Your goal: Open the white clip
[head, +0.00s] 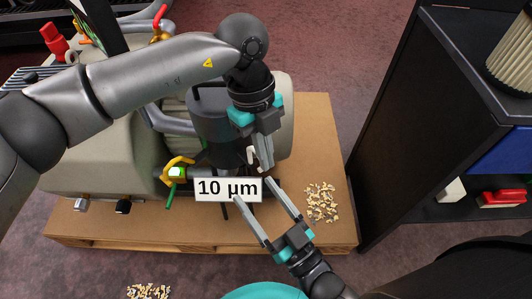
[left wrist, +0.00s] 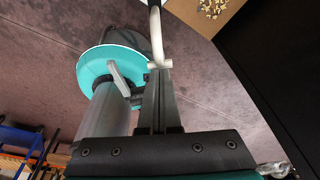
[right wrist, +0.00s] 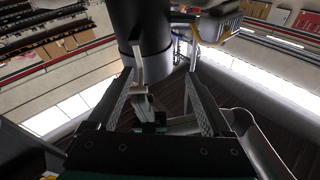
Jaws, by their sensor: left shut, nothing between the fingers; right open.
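The white clip (head: 250,155) is a small pale part on the front of the dark grey cylinder (head: 212,115), just left of my left fingertips in the head view. My left gripper (head: 264,166) is shut and empty, pointing down beside the clip. In the left wrist view its fingers (left wrist: 158,72) reach a pale bar (left wrist: 156,40); I cannot tell whether they touch. My right gripper (head: 252,191) is open below, its fingers either side of the right part of the white "10 µm" label (head: 212,189). Its fingers (right wrist: 160,78) also show spread in the right wrist view.
The vacuum machine (head: 110,160) stands on a wooden board (head: 325,130). Pale chips (head: 321,203) lie on the board to the right. A yellow and green valve (head: 176,172) sits left of the label. A dark cabinet (head: 425,110) stands on the right. A teal rim (head: 263,291) shows at the bottom.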

